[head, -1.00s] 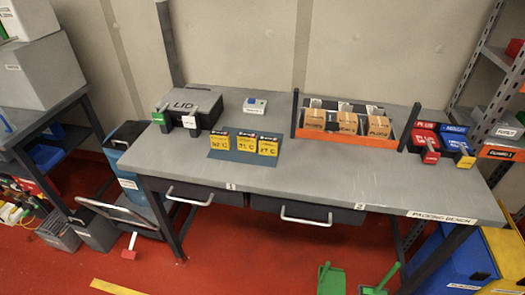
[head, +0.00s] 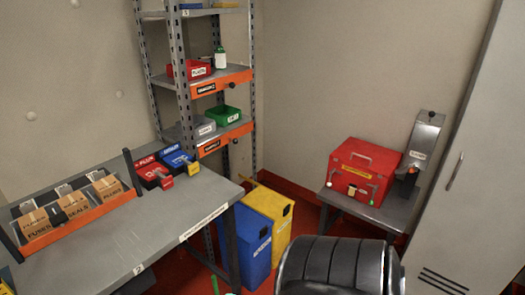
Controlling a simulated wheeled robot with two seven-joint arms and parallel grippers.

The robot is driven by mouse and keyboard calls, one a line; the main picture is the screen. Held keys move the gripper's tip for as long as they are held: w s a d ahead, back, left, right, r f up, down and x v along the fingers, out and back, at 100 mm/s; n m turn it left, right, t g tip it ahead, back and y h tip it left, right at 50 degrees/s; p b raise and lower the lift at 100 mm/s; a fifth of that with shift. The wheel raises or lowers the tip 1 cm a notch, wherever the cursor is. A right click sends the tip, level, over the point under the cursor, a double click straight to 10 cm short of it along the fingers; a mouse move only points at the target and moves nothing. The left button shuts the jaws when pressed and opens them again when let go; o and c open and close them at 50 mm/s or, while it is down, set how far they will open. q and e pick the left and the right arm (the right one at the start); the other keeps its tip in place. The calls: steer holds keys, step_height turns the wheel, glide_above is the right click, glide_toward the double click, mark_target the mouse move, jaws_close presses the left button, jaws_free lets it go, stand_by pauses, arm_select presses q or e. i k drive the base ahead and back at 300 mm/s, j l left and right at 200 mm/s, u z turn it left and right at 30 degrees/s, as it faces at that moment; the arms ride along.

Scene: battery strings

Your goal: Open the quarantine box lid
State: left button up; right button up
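The dark box marked LID from the earlier frame is out of view now.
A grey cabinet (head: 470,190) stands at the far right.

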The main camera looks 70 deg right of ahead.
mark_target(382, 162)
steer(key=z, duration=2.9)
steer(key=i, duration=0.3)
steer(key=l+z, duration=0.05)
